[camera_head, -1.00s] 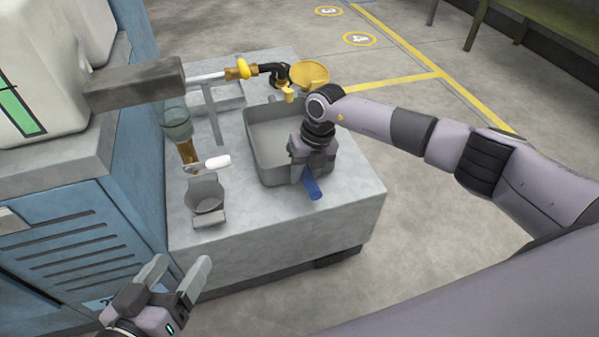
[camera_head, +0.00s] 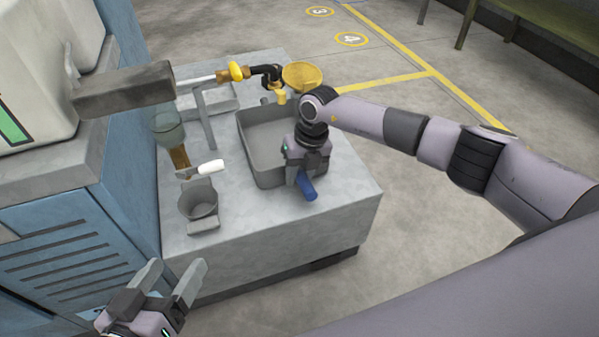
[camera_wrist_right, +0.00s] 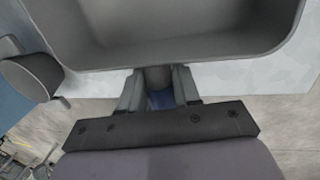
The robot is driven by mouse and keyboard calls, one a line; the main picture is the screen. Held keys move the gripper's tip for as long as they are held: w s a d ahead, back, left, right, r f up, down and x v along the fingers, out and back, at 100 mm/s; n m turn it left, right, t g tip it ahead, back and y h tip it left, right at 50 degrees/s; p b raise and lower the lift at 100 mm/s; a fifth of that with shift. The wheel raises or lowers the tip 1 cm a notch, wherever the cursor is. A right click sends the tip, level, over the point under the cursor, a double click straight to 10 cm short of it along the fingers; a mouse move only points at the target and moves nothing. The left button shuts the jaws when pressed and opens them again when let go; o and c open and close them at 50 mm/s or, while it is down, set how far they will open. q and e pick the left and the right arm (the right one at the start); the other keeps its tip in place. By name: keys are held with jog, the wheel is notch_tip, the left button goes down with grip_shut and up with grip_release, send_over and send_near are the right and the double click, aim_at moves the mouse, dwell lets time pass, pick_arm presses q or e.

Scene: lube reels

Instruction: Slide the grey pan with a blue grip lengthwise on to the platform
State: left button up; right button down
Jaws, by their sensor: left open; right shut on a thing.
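The grey pan (camera_head: 255,150) is a deep rectangular tray on the grey platform (camera_head: 285,230), its long side running away from me, its far end near the brass tap. Its blue grip (camera_head: 306,187) sticks out at the near end, partly hidden by my right gripper (camera_head: 304,170). My right gripper is shut on the blue grip; in the right wrist view the fingers (camera_wrist_right: 160,92) close around it below the pan's wall (camera_wrist_right: 165,50). My left gripper (camera_head: 172,277) is open and empty, in front of the platform's near left.
A small grey cup (camera_head: 199,202) and a glass funnel vessel (camera_head: 167,130) stand left of the pan. A tap (camera_head: 279,95) and yellow funnel (camera_head: 303,76) are at the back. A blue cabinet (camera_head: 75,235) borders the left. The platform's near right top is clear.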

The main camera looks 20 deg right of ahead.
jog(key=shift+f, duration=0.1)
jog(key=c, duration=0.7)
grip_release()
jog(key=p+v, duration=0.3)
jog(key=v, duration=0.3)
jog(key=shift+r, duration=0.3)
jog(key=shift+d+r, duration=0.1)
jog(key=shift+r, duration=0.15)
pick_arm(q)
jog(key=shift+d+r+g, duration=0.2)
jog(key=shift+r+g, duration=0.1)
jog(key=shift+r, duration=0.05)
pick_arm(e)
jog(key=shift+s, duration=0.1)
